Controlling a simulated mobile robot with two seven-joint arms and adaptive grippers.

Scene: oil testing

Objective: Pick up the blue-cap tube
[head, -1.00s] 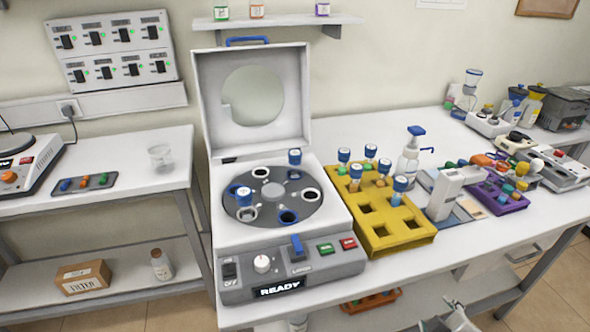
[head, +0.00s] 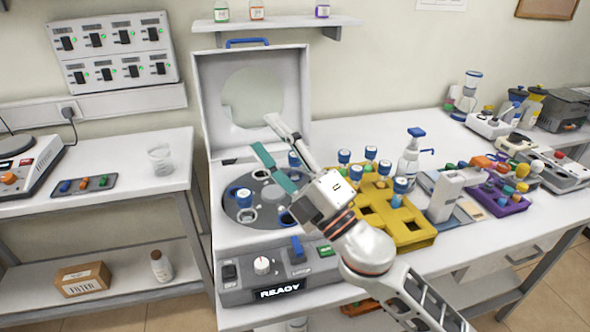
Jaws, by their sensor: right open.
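My right gripper (head: 264,133) is open above the open centrifuge (head: 220,241), its fingers pointing to the upper left. In the picture, a blue-cap tube (head: 294,159) at the back of the rotor shows between the spread fingers; the depth between them is unclear. Another blue-cap tube (head: 243,197) stands at the rotor's left, clear of the gripper. Several more blue-cap tubes (head: 400,186) stand in the yellow rack (head: 412,238) at the right. My gripper and arm hide the right part of the rotor and the rack's left edge. My left gripper is not in view.
The raised centrifuge lid (head: 208,95) stands behind my right gripper. A glass beaker (head: 161,160) stands on the left table.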

